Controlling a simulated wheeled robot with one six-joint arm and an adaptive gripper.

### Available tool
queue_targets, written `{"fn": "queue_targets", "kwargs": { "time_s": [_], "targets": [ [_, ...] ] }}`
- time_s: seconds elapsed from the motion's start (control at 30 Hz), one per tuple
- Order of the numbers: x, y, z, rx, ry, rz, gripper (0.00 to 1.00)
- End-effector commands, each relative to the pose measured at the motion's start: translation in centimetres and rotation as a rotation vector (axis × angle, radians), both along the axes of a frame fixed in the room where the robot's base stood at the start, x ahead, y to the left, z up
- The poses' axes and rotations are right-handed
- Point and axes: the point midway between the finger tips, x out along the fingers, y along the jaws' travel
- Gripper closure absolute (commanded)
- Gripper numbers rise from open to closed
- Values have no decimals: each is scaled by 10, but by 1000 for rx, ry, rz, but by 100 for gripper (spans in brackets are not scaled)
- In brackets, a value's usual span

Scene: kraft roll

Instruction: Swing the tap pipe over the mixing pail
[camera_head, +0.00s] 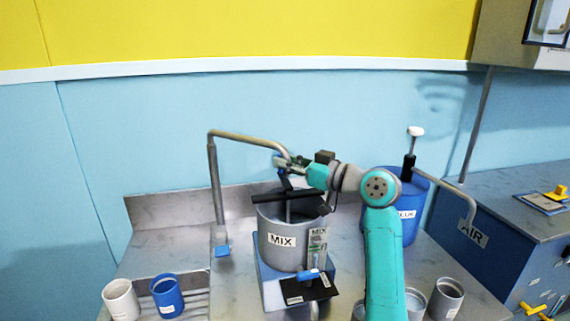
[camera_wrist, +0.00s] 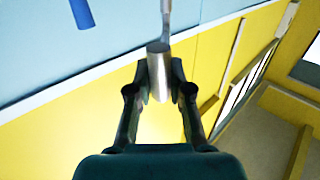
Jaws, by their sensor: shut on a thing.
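The tap pipe (camera_head: 240,137) is a grey metal tube that rises from the counter and bends right, its outer end above the mixing pail. The mixing pail (camera_head: 276,253) is grey, labelled MIX, and has a dark bar across its top. My gripper (camera_head: 285,165) is at the outer end of the pipe, above the pail. In the wrist view my gripper (camera_wrist: 160,82) is shut on the pipe (camera_wrist: 158,62), which lies between both fingers. The exact contact is too small to tell in the head view.
The pail stands on a stand with a blue-handled valve (camera_head: 309,275). A blue drum (camera_head: 408,225) with a pump is to the right, partly behind my arm. A white cup (camera_head: 121,300) and a blue cup (camera_head: 167,297) are at front left. Grey cups (camera_head: 446,298) stand at front right.

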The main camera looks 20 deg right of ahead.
Motion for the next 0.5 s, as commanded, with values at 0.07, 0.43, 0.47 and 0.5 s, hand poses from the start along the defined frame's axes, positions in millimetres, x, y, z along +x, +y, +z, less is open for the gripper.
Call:
{"fn": "queue_targets", "kwargs": {
  "time_s": [0.07, 0.43, 0.47, 0.5],
  "targets": [
    [2, -2, 0, 2, 1, -4, 100],
    [3, -3, 0, 2, 1, -9, 61],
    [3, -3, 0, 2, 1, -9, 55],
    [3, -3, 0, 1, 1, -8, 55]
  ]
}}
